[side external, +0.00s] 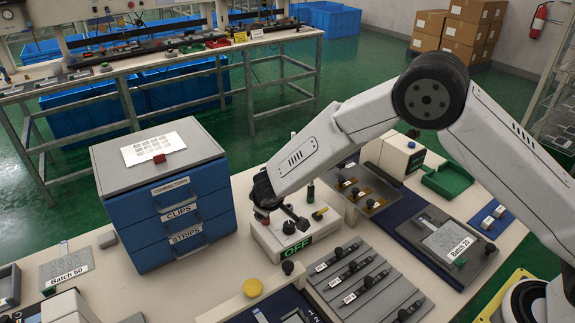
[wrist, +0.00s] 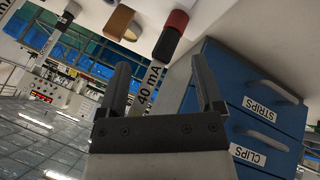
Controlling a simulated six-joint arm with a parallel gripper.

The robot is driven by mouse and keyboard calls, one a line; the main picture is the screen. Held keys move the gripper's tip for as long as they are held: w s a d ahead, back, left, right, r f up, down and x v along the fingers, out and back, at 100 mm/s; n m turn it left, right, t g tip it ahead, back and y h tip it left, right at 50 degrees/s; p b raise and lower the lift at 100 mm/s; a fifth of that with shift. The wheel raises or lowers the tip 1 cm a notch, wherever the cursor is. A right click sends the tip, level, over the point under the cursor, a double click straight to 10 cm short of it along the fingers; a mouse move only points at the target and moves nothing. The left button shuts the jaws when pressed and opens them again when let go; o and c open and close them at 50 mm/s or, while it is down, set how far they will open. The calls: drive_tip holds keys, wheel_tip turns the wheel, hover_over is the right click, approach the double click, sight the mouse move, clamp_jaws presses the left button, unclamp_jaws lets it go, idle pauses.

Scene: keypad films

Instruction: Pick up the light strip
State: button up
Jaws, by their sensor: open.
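I cannot pick out a light strip for certain in either view. A blue drawer cabinet (side external: 165,212) has labels reading CONNECTORS, CLIPS and STRIPS; its drawers look shut. The STRIPS drawer (side external: 188,245) is the lowest, and it also shows at the right of the wrist view (wrist: 265,98). My gripper (side external: 296,215) is low over a white control box (side external: 275,247), right of the cabinet. In the wrist view my gripper (wrist: 161,66) has its two fingers apart. A pale label reading 40 mA (wrist: 148,88) shows between them, beyond; nothing is clearly held.
The control box's display reads OFF (side external: 296,246). Grey bars with black knobs (side external: 362,280) lie in front right. A Batch 20 tray (side external: 447,242) is at right, a Batch 50 tray (side external: 67,268) at left.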

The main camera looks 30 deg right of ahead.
drive_tip(key=shift+x, duration=0.9)
drive_tip(key=c, duration=1.1)
drive_tip(key=shift+d, duration=0.1)
clamp_jaws()
drive_tip(key=shift+r, duration=0.1)
